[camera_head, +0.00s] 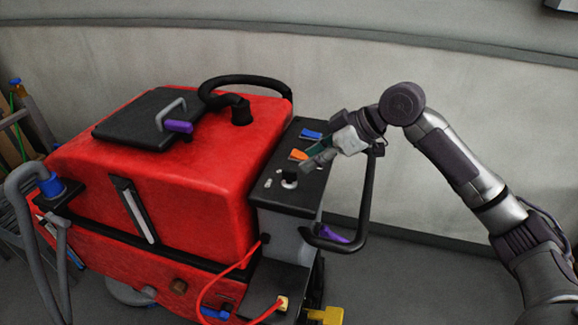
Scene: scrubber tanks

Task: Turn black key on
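The red floor scrubber (185,180) stands at the left and middle of the head view. Its black control panel (290,197) is at its right end. A dark knob with a pale base, which looks like the black key (289,176), sits on this panel. My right gripper (308,160) reaches in from the right, with its fingertips just above and to the right of the key. A gap between fingertips and key seems to show, but contact is hard to judge. The finger opening is too small to tell. My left gripper is not in view.
An orange switch (298,155) and a blue switch (311,134) lie on the panel close to my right gripper. A black handle bar (367,195) rises at the panel's right. A red cable (226,273) hangs below. Floor to the right is mostly clear.

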